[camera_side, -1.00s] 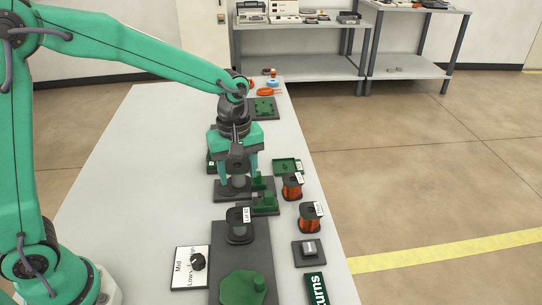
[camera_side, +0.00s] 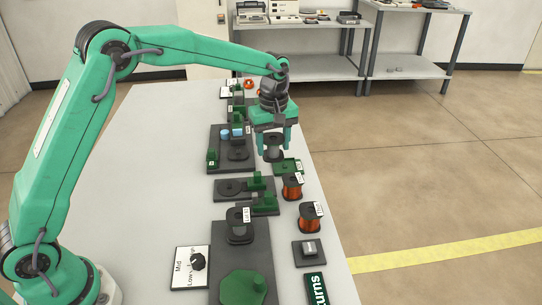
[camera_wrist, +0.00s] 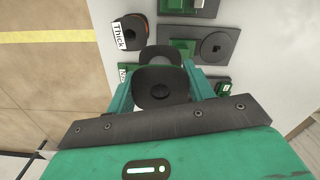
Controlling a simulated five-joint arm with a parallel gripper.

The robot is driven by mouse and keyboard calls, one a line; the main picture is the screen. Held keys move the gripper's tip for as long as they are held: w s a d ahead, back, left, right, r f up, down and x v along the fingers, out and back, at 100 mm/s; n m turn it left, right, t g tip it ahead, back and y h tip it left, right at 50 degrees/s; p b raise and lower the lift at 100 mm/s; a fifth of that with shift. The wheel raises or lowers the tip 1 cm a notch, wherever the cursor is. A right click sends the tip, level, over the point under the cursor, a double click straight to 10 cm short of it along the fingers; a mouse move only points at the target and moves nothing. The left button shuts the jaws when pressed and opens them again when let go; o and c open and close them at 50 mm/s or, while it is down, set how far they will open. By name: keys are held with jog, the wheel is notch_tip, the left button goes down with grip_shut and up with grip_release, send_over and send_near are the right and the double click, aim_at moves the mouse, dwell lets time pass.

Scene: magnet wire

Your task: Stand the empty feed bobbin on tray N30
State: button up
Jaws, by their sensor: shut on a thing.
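My gripper (camera_side: 273,152) is shut on the empty feed bobbin, a dark flanged spool (camera_side: 273,147) with no wire showing. In the wrist view the bobbin (camera_wrist: 160,88) is between the fingers, its upper flange facing the camera. A small green tray (camera_side: 285,165) with a white label lies on the table, just below and right of the bobbin in the side view. The bobbin appears held above the table, close to this tray. In the wrist view a label starting with N (camera_wrist: 122,72) shows beside the left finger; the rest of it is hidden.
Two copper-wound spools (camera_side: 292,187) (camera_side: 309,219) stand along the right table edge, in front of the tray. A dark plate with a round disc (camera_side: 230,188) and green blocks lies left of them. A dark bobbin (camera_side: 240,226) stands nearer. The left table is clear.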

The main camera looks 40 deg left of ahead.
jog(key=w+a+f, duration=0.3)
jog(key=w, duration=0.7)
jog(key=shift+f, duration=0.3)
jog(key=shift+a, duration=0.1)
jog(key=shift+s+f, duration=0.1)
jog(key=shift+f, duration=0.05)
send_over(285, 164)
jog(key=shift+a+f, duration=0.1)
jog(key=shift+f, duration=2.7)
jog(key=shift+f, duration=1.1)
jog(key=o, duration=1)
jog(key=shift+o, duration=0.2)
